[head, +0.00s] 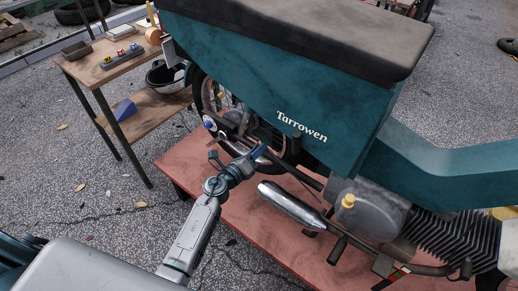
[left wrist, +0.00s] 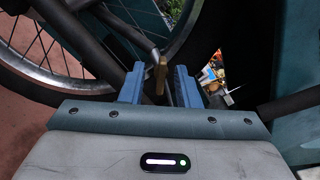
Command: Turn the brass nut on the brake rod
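The teal motorbike marked "Tarrowen" (head: 300,100) stands over a red platform. My left gripper (head: 258,154) reaches in low beside its rear wheel. In the left wrist view, my left gripper (left wrist: 160,86) has its two blue fingers apart. A small brass-coloured piece, which looks like the brass nut (left wrist: 160,78), shows between them, with a gap visible on each side. The brake rod (left wrist: 125,36) seems to be a thin bar running past the wheel, but I cannot tell how it meets the nut. In the head view the nut is hidden by my gripper. My right gripper is out of view.
The spoked wheel (left wrist: 45,50) and dark frame tubes crowd the space around my left gripper. The silver exhaust (head: 290,203) lies close to its right. The red platform (head: 190,158) extends below. A wooden bench (head: 105,60) with small items stands at the left.

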